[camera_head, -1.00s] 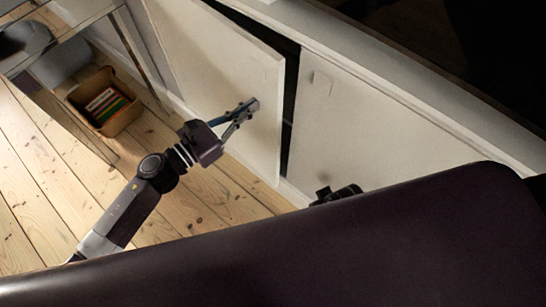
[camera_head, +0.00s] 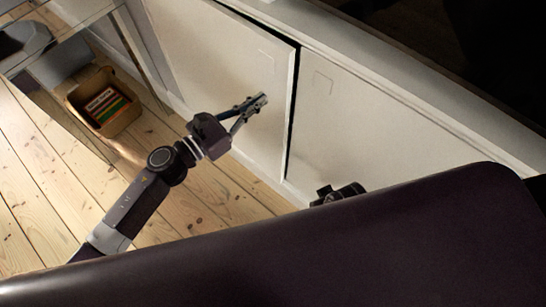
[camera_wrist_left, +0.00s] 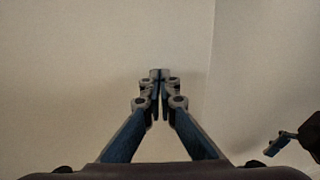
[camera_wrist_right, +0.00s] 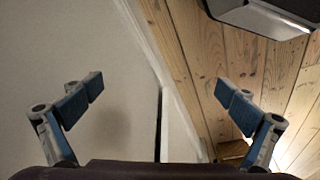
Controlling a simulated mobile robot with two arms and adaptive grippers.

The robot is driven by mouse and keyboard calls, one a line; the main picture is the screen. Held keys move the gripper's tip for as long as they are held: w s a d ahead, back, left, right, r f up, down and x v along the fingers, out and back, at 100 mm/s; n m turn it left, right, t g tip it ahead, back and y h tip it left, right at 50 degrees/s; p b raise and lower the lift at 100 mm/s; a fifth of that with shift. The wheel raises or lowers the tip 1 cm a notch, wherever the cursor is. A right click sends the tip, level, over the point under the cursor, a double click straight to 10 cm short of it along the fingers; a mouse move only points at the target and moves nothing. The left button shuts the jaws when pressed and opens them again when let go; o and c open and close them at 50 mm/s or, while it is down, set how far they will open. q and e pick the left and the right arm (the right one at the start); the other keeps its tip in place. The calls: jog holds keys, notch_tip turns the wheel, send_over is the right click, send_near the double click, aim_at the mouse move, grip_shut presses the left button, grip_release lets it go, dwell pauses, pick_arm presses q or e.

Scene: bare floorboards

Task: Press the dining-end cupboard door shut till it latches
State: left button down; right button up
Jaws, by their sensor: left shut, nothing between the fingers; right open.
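The cupboard door (camera_head: 215,70) is a cream panel, hinged away from the neighbouring panel. It stands slightly ajar, with a narrow dark gap along its right edge and top. My left gripper (camera_head: 262,100) is shut and empty, its fingertips at the door's face near the free edge; I cannot tell if they touch. In the left wrist view the shut fingers (camera_wrist_left: 160,75) point at the pale panel. My right gripper (camera_wrist_right: 155,95) is open and empty, low by the cupboard front. In the head view it is mostly hidden behind my own dark body.
A fixed-looking cream panel (camera_head: 350,120) adjoins the door on the right, under a pale worktop edge (camera_head: 420,95). A box of books (camera_head: 103,101) stands on the floorboards (camera_head: 60,190) at the left, near a table. Floor before the door is clear.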

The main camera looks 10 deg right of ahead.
pick_arm(q)
jog(key=shift+w+d, duration=0.15)
jog(key=shift+d, duration=0.2)
pick_arm(e)
jog(key=shift+w+r, duration=0.1)
jog(key=shift+r, duration=0.05)
pick_arm(q)
jog(key=shift+w+d, duration=0.15)
jog(key=shift+d, duration=0.1)
pick_arm(e)
jog(key=shift+r, duration=0.25)
pick_arm(q)
jog(key=shift+w+d, duration=0.1)
jog(key=shift+d, duration=0.1)
jog(key=shift+w+d, duration=0.15)
jog(key=shift+d, duration=0.25)
pick_arm(e)
jog(key=shift+w+r, duration=0.15)
jog(key=shift+r, duration=0.25)
pick_arm(q)
jog(key=shift+w+d, duration=0.1)
jog(key=shift+d, duration=0.05)
pick_arm(e)
jog(key=shift+r, duration=0.2)
